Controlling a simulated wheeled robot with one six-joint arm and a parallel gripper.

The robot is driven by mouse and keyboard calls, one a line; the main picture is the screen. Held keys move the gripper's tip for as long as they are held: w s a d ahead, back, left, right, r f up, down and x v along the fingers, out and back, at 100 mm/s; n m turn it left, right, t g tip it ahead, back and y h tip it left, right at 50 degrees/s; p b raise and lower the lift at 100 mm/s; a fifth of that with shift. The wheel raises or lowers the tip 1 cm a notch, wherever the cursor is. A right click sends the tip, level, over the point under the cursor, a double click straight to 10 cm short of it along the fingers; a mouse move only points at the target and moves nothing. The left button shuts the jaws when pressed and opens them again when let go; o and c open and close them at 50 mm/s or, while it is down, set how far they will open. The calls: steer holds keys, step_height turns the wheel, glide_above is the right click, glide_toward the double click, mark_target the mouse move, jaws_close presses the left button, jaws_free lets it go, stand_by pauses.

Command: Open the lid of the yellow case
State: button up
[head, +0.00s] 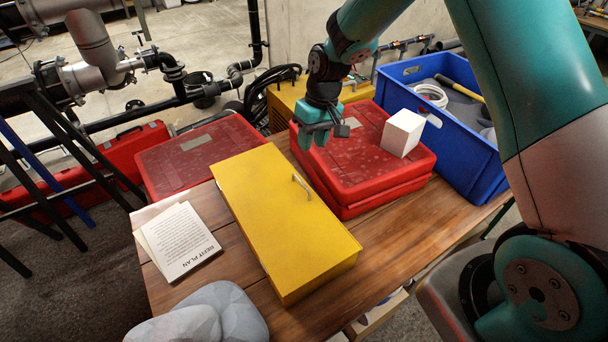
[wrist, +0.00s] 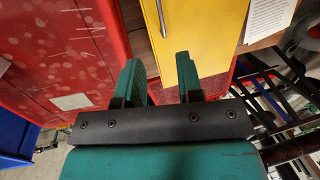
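The yellow case (head: 275,225) lies flat on the wooden table with its lid closed. A metal handle (head: 302,187) sits on its top near the right edge. In the wrist view the yellow case (wrist: 212,30) and its handle (wrist: 161,18) show beyond my fingertips. The gripper is clear of the handle.
Stacked red cases (head: 350,170) stand right of the yellow case, with a white cube (head: 402,133) on top. Another red case (head: 200,152) lies behind. A blue crate (head: 492,170) is at the right. A printed sheet (head: 180,240) and grey rounded objects (head: 215,315) lie left and in front.

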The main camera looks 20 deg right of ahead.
steer(key=p, duration=0.2)
glide_above(304, 191)
step_height(304, 191, down, 12)
steer(key=shift+r, duration=0.2)
jaws_close()
